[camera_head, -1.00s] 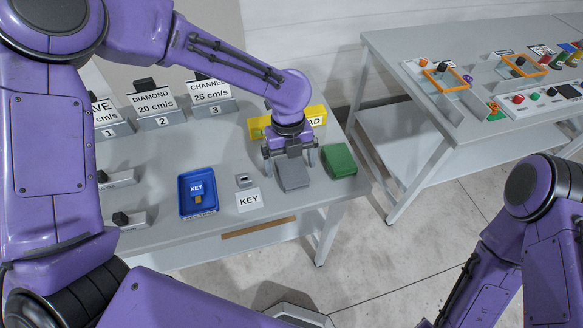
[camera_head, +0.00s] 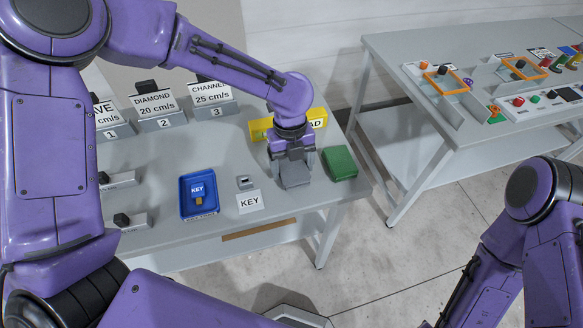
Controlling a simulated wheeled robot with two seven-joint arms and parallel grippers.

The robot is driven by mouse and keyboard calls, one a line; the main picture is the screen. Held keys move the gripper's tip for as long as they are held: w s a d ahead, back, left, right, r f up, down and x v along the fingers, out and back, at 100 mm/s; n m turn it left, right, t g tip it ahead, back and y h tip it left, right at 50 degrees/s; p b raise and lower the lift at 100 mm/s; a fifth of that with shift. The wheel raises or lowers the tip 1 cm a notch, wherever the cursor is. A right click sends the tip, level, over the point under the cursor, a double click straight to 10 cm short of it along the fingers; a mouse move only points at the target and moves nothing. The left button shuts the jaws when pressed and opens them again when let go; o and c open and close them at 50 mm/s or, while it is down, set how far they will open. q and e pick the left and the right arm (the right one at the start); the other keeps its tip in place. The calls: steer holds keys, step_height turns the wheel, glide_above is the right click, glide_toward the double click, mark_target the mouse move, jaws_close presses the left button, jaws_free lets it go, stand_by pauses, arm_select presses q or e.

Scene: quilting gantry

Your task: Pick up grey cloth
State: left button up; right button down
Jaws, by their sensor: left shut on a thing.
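The grey cloth (camera_head: 294,175) is a small dark grey folded block on the grey table, near its right end. My left gripper (camera_head: 291,160) reaches down over it from above, with its fingers shut on the cloth's sides. The cloth appears to be still at table height. The gripper hides the cloth's far part. My right arm comes in at the lower right, but its gripper is out of view.
A green block (camera_head: 340,162) lies close to the right of the cloth. A yellow labelled block (camera_head: 260,128) stands behind the gripper. A blue tray (camera_head: 184,208) with a blue key, a small grey key switch (camera_head: 245,182) and a KEY label (camera_head: 249,202) are to the left.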

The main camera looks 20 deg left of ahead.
arm_select(q)
steer(key=s+a+r, duration=0.1)
steer(key=r, duration=0.1)
steer(key=s+r, duration=0.1)
steer(key=r, duration=0.1)
steer(key=s+a+r, duration=0.1)
steer(key=r, duration=0.2)
steer(key=shift+s+a+b, duration=0.2)
steer(key=shift+a+b, duration=0.15)
steer(key=shift+s+a+r+p, duration=0.35)
steer(key=shift+s+a+r, duration=0.35)
steer(key=shift+s+a, duration=0.45)
steer(key=shift+s+a+r+p, duration=0.4)
steer(key=shift+s+a+r, duration=0.4)
steer(key=shift+s, duration=0.6)
steer(key=shift+s+a+r+p, duration=0.35)
steer(key=shift+s+a+r, duration=0.3)
steer(key=shift+s+a, duration=0.5)
steer(key=shift+s+d, duration=0.1)
steer(key=shift+s, duration=0.05)
steer(key=o, duration=0.5)
steer(key=c, duration=0.4)
